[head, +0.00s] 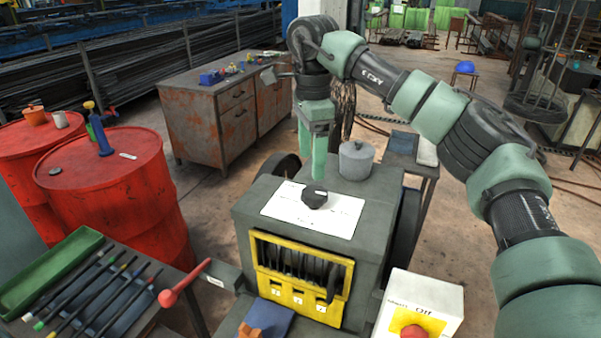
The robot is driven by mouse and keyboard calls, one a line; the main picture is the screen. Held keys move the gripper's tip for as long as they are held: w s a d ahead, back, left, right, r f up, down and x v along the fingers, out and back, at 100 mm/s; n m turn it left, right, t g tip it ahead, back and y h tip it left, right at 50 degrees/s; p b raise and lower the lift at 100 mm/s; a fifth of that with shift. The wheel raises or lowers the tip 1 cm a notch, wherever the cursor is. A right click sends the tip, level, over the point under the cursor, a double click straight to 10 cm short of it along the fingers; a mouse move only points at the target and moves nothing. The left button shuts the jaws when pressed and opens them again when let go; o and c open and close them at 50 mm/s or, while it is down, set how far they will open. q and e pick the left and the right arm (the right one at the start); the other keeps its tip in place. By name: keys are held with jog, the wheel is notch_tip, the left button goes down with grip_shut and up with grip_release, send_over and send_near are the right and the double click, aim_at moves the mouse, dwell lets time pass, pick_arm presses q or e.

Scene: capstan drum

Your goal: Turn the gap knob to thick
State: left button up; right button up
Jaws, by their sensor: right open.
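The gap knob (315,196) is a dark, faceted knob on a white label plate (342,213), on top of the grey machine (375,208). The printing on the plate is too small to read, so I cannot tell which setting the knob points to. My right gripper (316,172) points down just above and behind the knob, its fingers pale green. It is open and empty. I cannot tell whether a fingertip touches the knob. My left gripper is not in view.
A grey lidded pot (356,160) stands on the machine just right of my right gripper. A yellow-framed front (300,296), a red-tipped lever (185,284) and a white box with a red button (420,308) are nearer. Red drums (118,190) stand at left.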

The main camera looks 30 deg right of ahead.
aim_at(314, 192)
jog(key=s+f, duration=0.1)
jog(key=s+f+p, duration=0.1)
jog(key=s, duration=0.1)
jog(key=shift+a+f, duration=0.15)
jog(key=shift+a, duration=0.05)
notch_tip(314, 192, down, 2)
jog(key=shift+d+f+p, duration=0.15)
jog(key=shift+f+p, duration=0.1)
jog(key=shift+p, duration=0.2)
jog(key=shift+w+f, duration=0.4)
jog(key=shift+f, duration=0.45)
jog(key=shift+s, duration=0.1)
jog(key=c, duration=1.4)
jog(key=shift+o, duration=0.2)
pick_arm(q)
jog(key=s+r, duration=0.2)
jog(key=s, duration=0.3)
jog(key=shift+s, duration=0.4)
